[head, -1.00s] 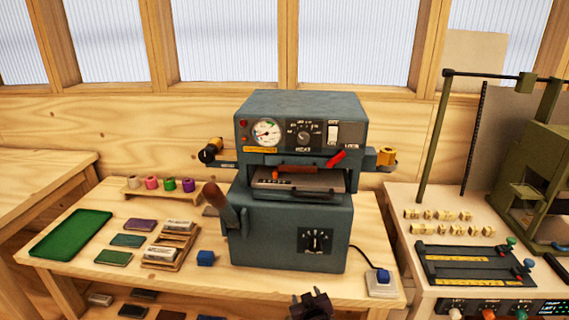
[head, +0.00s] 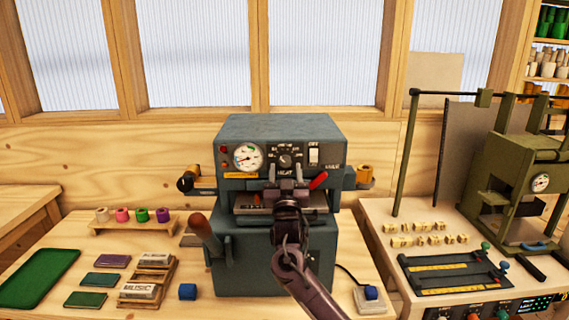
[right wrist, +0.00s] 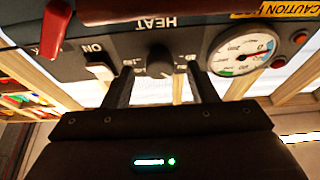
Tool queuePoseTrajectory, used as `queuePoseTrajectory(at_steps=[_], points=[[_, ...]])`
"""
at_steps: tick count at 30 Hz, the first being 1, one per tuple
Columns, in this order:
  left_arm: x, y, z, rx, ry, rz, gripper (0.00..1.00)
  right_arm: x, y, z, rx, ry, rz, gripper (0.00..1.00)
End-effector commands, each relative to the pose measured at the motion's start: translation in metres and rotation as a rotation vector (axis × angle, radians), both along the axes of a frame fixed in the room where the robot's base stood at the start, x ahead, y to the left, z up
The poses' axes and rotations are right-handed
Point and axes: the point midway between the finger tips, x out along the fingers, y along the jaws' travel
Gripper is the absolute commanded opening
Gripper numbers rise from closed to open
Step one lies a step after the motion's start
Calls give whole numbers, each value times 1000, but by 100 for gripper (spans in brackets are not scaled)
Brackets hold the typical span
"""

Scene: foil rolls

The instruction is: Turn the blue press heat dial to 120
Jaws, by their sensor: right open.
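The blue-grey press (head: 235,133) stands on the wooden table. Its black heat dial (head: 285,160) is on the upper front panel, between the round gauge and a white switch. My right gripper (head: 287,178) is in front of the panel just below the dial. In the right wrist view its open fingers (right wrist: 160,75) stand either side of the dial, with a gap on both sides; contact cannot be seen. My left gripper is out of view.
A red lever (head: 319,180) is close to the right of my gripper. A round gauge (head: 248,157) and white switch (head: 314,155) flank the dial. A brown-handled lever (head: 203,227) sticks out at left. My arm hides the press's lower front.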

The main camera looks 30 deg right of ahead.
Motion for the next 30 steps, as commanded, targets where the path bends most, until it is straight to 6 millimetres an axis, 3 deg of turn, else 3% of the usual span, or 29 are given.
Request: queuePoseTrajectory(at_steps=[6,15,25,30], points=[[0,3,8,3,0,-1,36,16,-9,8,-1,1,1,52],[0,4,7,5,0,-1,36,18,-11,8,0,1,2,52],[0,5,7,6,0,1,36,18,-11,8,0,1,2,10],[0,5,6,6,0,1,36,18,-10,7,6,-2,1,8]])
